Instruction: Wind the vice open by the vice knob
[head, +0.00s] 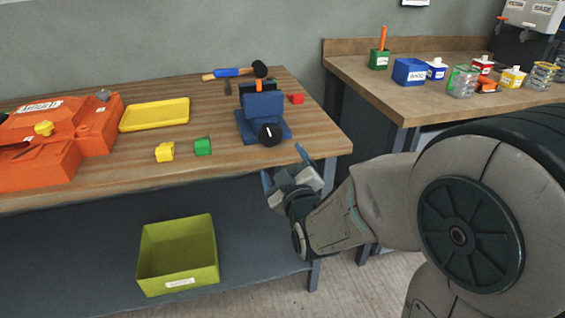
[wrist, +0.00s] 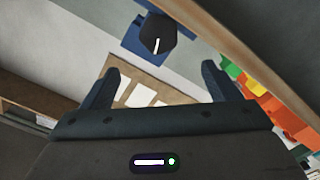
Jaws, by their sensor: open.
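The blue vice (head: 263,106) stands near the right end of the wooden workbench. Its black vice knob (head: 269,134), with a white mark line, faces the bench's front edge. In the wrist view the knob (wrist: 158,34) shows at top centre, beyond the fingertips, with part of the blue vice (wrist: 131,35) behind it. My gripper (head: 284,168) is open and empty, in front of the bench edge, below and slightly right of the knob. Its two fingers are apart in the wrist view (wrist: 160,80), and nothing lies between them. It does not touch the knob.
A green bin (head: 178,255) sits on the shelf below. A second table (head: 400,100) stands right.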

